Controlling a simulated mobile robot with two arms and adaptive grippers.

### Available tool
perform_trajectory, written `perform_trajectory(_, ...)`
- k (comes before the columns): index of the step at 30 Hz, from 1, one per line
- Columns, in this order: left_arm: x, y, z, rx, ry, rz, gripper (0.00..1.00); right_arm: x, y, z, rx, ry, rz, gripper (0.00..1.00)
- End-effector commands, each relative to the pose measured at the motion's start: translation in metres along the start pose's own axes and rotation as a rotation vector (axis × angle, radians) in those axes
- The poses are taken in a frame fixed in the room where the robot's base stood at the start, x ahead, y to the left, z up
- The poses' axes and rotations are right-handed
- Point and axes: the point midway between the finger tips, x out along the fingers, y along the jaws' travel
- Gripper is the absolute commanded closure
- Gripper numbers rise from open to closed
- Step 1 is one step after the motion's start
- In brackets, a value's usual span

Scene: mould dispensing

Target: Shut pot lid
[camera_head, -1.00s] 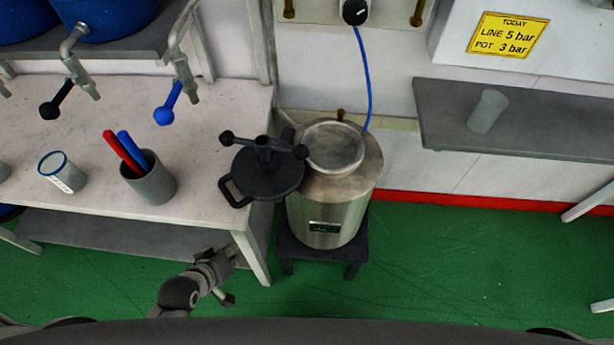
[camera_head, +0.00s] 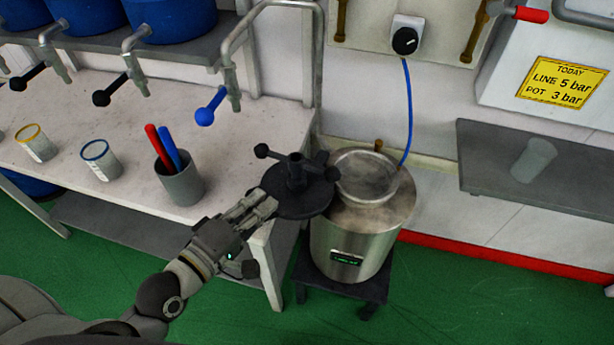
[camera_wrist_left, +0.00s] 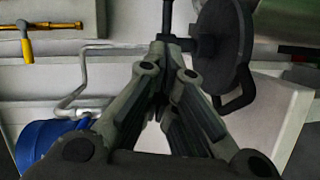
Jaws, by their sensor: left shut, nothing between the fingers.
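The steel pot (camera_head: 352,235) stands on a small dark stool, its round top opening (camera_head: 366,177) uncovered. The black lid (camera_head: 300,203) with its knobbed clamp handle is swung out to the left of the opening. My left gripper (camera_head: 268,203) is at the left side of the lid, its fingers closed with nothing between them. In the left wrist view the closed fingers (camera_wrist_left: 165,45) are close to the lid (camera_wrist_left: 228,55); whether they touch it I cannot tell. My right gripper is not in view.
A bench (camera_head: 120,185) at the left holds a grey cup (camera_head: 182,188) with red and blue sticks and two small cups. Taps hang above it. A blue hose (camera_head: 409,110) runs down behind the pot. A grey shelf (camera_head: 490,165) is at the right.

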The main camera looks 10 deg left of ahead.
Motion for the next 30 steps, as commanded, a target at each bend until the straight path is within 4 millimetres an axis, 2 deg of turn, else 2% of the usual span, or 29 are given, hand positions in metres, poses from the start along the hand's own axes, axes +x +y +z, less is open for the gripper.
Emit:
perform_trajectory(18, 0.093, 0.001, 0.004, -0.001, -0.002, -0.001, 1.00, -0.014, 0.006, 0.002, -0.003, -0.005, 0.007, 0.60)
perform_trajectory(24, 0.110, 0.000, 0.023, 0.001, -0.001, -0.003, 1.00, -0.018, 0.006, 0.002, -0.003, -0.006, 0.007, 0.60)
perform_trajectory(30, 0.116, -0.001, 0.029, 0.004, -0.002, -0.003, 1.00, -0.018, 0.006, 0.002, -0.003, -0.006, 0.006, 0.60)
